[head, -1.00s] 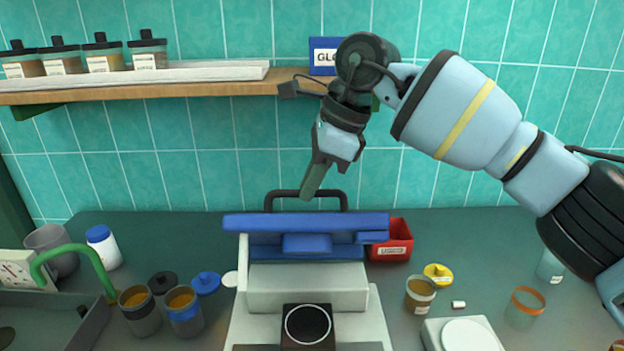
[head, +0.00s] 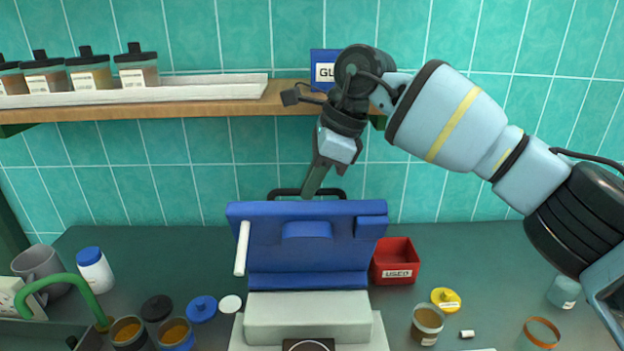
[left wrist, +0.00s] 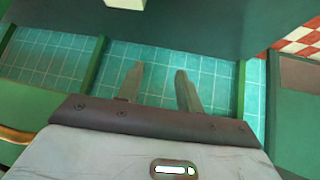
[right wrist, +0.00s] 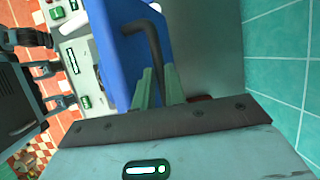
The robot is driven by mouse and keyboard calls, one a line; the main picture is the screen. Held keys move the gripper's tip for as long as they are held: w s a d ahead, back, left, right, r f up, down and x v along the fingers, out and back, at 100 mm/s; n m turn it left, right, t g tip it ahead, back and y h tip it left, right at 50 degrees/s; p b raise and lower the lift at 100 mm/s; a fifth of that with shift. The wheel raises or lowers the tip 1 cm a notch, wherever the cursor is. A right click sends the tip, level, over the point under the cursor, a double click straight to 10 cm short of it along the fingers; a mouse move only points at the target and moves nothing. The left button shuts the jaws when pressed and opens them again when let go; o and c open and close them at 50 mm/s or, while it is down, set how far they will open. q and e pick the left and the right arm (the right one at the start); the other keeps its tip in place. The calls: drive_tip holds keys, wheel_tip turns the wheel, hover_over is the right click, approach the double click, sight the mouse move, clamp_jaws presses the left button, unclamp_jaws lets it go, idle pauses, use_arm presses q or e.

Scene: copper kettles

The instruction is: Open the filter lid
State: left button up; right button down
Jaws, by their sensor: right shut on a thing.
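The blue filter lid (head: 280,240) stands raised and tilted back on the grey machine (head: 305,320) in the head view. Its black bar handle (head: 284,193) is at the lid's far upper edge. My right gripper (head: 311,192) comes down from above and is shut on this handle. In the right wrist view the right gripper's fingers (right wrist: 160,82) close around the black handle (right wrist: 154,42) beside the blue lid (right wrist: 118,45). My left gripper (left wrist: 158,82) shows only in its own wrist view, open and empty, away from the lid.
A red bin (head: 398,262) stands right of the machine. A wall shelf (head: 200,105) holds several jars and a blue box (head: 323,62) near my right arm. Loose lids such as a blue one (head: 201,308) and jars lie left. A yellow lid (head: 445,299) and a jar (head: 427,325) are right.

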drive_tip(key=shift+f, duration=0.7)
drive_tip(key=c, duration=1.7)
unclamp_jaws()
drive_tip(key=shift+o, duration=1.2)
drive_tip(key=shift+w+r, duration=0.15)
drive_tip(key=shift+r, duration=0.1)
drive_tip(key=shift+d+r, duration=0.1)
drive_tip(key=shift+r, duration=0.1)
drive_tip(key=v, duration=0.7)
drive_tip(key=shift+r, duration=0.2)
drive_tip(key=shift+f, duration=0.1)
